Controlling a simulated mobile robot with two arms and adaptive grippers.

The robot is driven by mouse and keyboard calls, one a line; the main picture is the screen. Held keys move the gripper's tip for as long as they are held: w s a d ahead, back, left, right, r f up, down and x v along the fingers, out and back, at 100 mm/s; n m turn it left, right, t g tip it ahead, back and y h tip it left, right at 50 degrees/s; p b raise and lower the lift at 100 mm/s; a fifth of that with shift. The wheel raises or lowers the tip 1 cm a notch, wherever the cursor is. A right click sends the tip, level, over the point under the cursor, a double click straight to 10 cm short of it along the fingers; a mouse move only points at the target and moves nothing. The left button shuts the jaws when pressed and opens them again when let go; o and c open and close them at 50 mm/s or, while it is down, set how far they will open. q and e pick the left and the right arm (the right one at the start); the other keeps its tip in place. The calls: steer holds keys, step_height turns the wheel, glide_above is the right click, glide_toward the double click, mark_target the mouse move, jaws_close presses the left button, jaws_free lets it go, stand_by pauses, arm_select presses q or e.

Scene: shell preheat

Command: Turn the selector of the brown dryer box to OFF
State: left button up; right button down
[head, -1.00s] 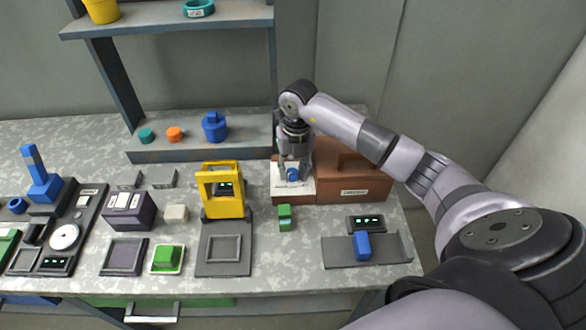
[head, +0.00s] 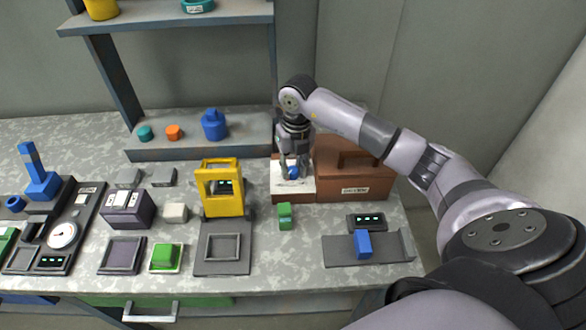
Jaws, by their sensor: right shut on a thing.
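The brown dryer box (head: 345,185) stands at the back right of the bench, with a handle on its lid and a small label on its front. A white panel (head: 282,187) sits on its left part. The blue selector knob (head: 293,173) is on this panel, partly hidden by my right gripper. My right gripper (head: 294,174) points down from above and is shut on the blue selector. The selector's marks are too small to read. My left gripper is not in view.
A yellow frame press (head: 222,190) stands left of the dryer box. A green block (head: 285,217) lies in front of it, and a blue block (head: 362,245) sits on a grey plate at the front right. A shelf (head: 200,145) with several coloured parts stands behind.

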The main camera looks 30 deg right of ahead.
steer(key=n+b, duration=0.2)
steer(key=n, duration=0.1)
steer(key=shift+d+f+n, duration=0.1)
steer(key=shift+n, duration=0.2)
steer(key=n+b, duration=0.2)
steer(key=n, duration=0.2)
steer(key=shift+w+b, duration=0.1)
steer(key=shift+b, duration=0.25)
steer(key=n+b, duration=0.2)
steer(key=n, duration=0.2)
steer(key=shift+n+g, duration=0.3)
steer(key=shift+n, duration=0.1)
steer(key=shift+w+n+b, duration=0.1)
steer(key=shift+n+b, duration=0.6)
steer(key=shift+n, duration=1.2)
steer(key=shift+r, duration=0.2)
steer(key=c, duration=1.3)
jaws_free()
steer(key=shift+f, duration=0.1)
